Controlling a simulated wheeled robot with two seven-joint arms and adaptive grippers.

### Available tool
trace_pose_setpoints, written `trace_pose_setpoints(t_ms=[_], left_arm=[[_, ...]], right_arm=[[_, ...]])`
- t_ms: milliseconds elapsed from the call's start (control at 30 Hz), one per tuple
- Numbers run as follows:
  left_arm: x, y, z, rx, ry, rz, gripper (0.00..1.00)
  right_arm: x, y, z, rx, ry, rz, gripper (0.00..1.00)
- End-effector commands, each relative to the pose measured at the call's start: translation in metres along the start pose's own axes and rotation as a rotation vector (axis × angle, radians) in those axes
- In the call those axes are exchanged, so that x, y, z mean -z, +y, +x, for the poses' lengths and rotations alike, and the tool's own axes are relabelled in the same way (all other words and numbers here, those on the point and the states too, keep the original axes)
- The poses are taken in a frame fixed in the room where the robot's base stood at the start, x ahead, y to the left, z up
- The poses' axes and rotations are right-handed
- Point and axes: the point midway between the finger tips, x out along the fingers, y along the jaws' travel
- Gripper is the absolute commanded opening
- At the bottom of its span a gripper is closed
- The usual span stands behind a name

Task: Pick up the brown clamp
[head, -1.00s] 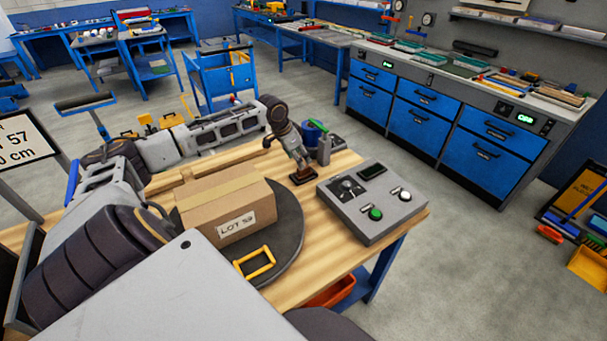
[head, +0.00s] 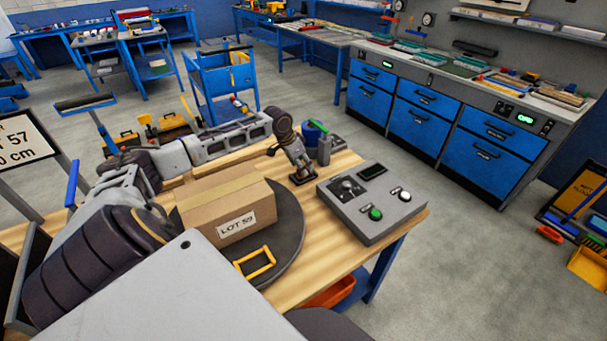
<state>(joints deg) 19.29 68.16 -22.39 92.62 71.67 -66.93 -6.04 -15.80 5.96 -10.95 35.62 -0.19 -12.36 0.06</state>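The brown clamp (head: 303,179) lies on the wooden table between the cardboard box and the grey control box. Only a small dark brown part of it shows, because my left gripper covers most of it. My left gripper (head: 302,174) reaches in from the left behind the cardboard box and points down at the clamp. Its fingertips are at the clamp, close to the table top. The fingers are too small and dark to tell whether they are open or shut on it. My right gripper is out of view.
A cardboard box (head: 228,207) marked LOT 59 and a yellow frame (head: 255,263) are on a dark round turntable (head: 291,237). The grey control box (head: 371,203) stands right of the clamp.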

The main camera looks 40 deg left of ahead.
Motion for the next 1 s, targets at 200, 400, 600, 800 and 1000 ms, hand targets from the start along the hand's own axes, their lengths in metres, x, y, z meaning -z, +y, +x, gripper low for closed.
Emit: trace_pose_setpoints(t_ms=[200,400,600,800,1000], left_arm=[[0.000,0.000,0.022,-0.001,0.001,-0.001,0.57],[-0.001,-0.001,0.029,0.000,0.000,0.000,0.57],[-0.001,-0.001,0.029,0.000,0.000,0.000,0.57],[-0.001,-0.001,0.029,0.000,0.000,0.000,0.57],[-0.001,-0.001,0.029,0.000,0.000,0.000,0.34]], right_arm=[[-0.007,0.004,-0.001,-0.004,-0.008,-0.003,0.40],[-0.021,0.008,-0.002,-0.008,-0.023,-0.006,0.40],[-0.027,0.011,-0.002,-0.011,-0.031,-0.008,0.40],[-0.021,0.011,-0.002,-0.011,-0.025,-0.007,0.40],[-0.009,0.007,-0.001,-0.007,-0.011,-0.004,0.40]])
